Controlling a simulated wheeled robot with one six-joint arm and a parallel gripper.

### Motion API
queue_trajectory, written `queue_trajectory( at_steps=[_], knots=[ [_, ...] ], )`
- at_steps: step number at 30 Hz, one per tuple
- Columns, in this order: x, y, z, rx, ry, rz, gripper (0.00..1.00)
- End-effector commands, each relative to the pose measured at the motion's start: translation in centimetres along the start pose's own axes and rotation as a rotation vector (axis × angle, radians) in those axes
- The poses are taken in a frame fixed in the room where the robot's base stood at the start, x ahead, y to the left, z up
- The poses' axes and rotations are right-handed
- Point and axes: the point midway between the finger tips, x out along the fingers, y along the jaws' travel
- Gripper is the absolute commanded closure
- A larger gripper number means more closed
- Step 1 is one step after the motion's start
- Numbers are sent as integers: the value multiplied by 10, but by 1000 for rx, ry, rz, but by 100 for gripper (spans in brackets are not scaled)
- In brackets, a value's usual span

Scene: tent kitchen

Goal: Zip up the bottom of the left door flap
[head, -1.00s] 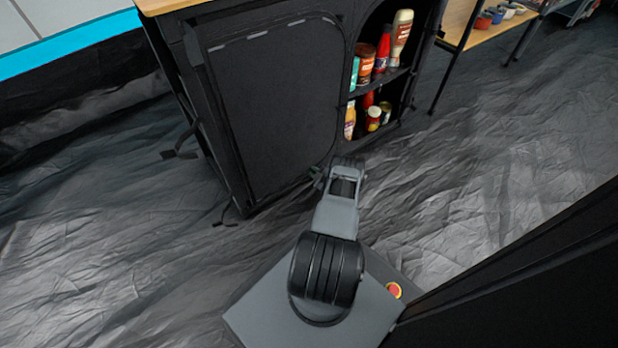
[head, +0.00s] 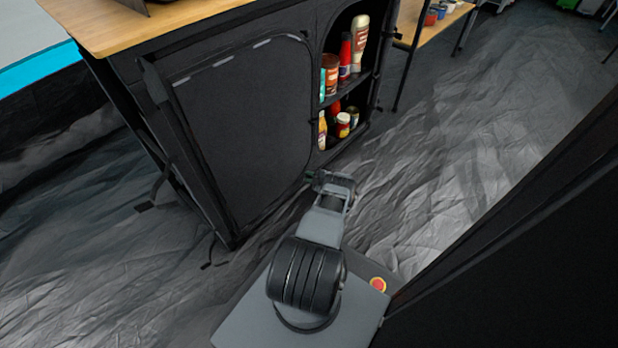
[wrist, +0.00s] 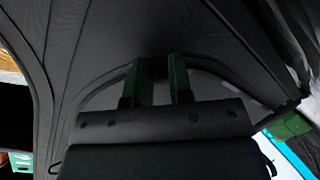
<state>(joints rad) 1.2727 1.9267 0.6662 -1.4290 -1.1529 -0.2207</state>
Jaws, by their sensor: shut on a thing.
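The left door flap (head: 245,125) is a black fabric panel on the front of the black kitchen cupboard, with a curved seam around its edge. It looks closed over its opening in the head view. My gripper (head: 320,181) is low at the flap's bottom right corner, close to the floor. In the wrist view, the two green fingers of my gripper (wrist: 162,72) point at dark fabric by a curved seam. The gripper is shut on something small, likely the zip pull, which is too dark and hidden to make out.
Open shelves (head: 348,90) with several bottles and jars stand right of the flap. A wooden worktop (head: 130,28) tops the cupboard. A black panel (head: 530,250) stands close on my right. Creased grey groundsheet (head: 450,130) lies clear between. A strap hangs at the cupboard's left.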

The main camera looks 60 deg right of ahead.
Motion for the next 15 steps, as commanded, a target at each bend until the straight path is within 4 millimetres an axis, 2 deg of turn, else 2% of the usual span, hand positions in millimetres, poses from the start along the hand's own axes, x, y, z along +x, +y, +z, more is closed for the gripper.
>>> queue_trajectory(
  at_steps=[1,5,11,15],
  knots=[
    [1,2,2,-3,-9,3,79],
    [0,2,2,-3,-8,3,68],
    [0,2,2,-2,-7,4,68],
    [-9,4,1,-2,-8,5,68]
  ],
)
